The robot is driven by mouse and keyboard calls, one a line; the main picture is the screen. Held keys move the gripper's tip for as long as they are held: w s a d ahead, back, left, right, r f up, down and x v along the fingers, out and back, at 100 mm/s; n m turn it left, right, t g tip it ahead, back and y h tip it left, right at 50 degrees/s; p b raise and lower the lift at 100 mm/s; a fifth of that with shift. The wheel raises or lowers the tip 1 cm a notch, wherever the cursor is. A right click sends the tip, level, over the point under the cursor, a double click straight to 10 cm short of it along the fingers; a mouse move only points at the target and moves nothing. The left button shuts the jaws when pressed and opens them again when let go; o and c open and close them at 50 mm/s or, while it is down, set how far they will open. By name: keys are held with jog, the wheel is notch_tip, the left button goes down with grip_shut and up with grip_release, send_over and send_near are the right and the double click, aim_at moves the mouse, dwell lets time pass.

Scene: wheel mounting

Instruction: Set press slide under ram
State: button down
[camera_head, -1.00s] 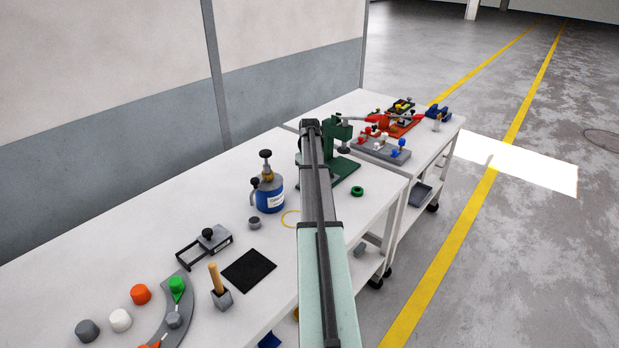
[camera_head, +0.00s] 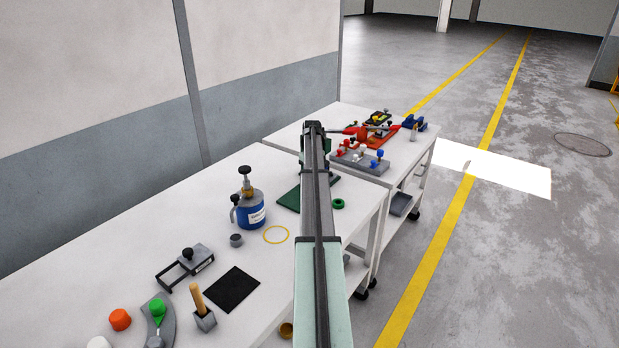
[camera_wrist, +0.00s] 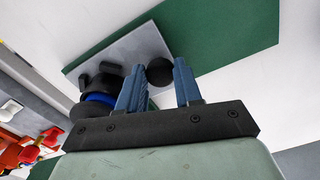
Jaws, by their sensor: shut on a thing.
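My gripper (camera_wrist: 160,80) has two blue fingers on either side of a round black knob (camera_wrist: 159,70), shut on it. The knob stands on a flat grey plate, apparently the press slide (camera_wrist: 122,56), which lies over or beside a green surface (camera_wrist: 222,38) in the wrist view. A black part with a blue ring (camera_wrist: 97,99) is at the plate's left end. In the head view my arm hides the gripper, the slide and most of the green press. The press's green base (camera_head: 290,200) shows left of the arm. The ram cannot be made out.
A blue gas bottle (camera_head: 251,211), a yellow ring (camera_head: 276,235) and a small grey cup (camera_head: 236,240) stand left of the press. A green ring (camera_head: 338,203) lies to its right. A grey fixture with coloured knobs (camera_head: 359,161) is on the far table.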

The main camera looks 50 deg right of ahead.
jog(key=c, duration=1.1)
grip_release()
jog(key=shift+d, duration=0.4)
jog(key=o, duration=0.3)
jog(key=shift+a, duration=0.15)
jog(key=shift+o, duration=0.2)
notch_tip(320, 180, up, 14)
jog(key=shift+f, duration=0.1)
